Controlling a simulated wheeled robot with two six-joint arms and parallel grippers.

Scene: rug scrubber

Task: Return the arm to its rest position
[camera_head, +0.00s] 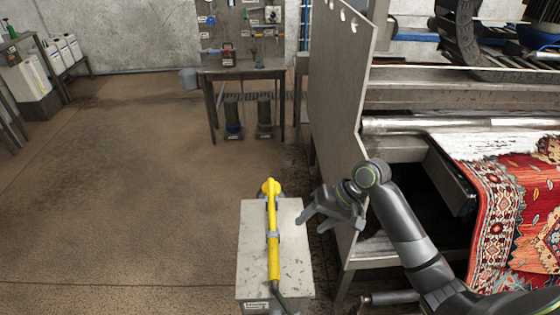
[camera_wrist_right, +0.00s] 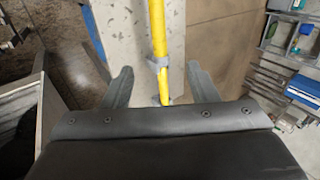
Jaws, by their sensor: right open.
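My right arm comes in from the lower right in the head view. My right gripper (camera_head: 312,218) is open and empty, just right of the grey metal box (camera_head: 251,225) and beside the machine's side panel. In the right wrist view its two fingers (camera_wrist_right: 160,88) are spread apart with nothing gripped. A yellow wand (camera_head: 273,240) rests in holders on top of the box, left of the gripper. The wand also shows beyond the open fingers in the right wrist view (camera_wrist_right: 158,30). My left gripper is not in view.
A large machine with a grey side panel (camera_head: 338,120) stands close on the right. A red patterned rug (camera_head: 515,225) hangs from it. The floor (camera_head: 110,190) on the left is open.

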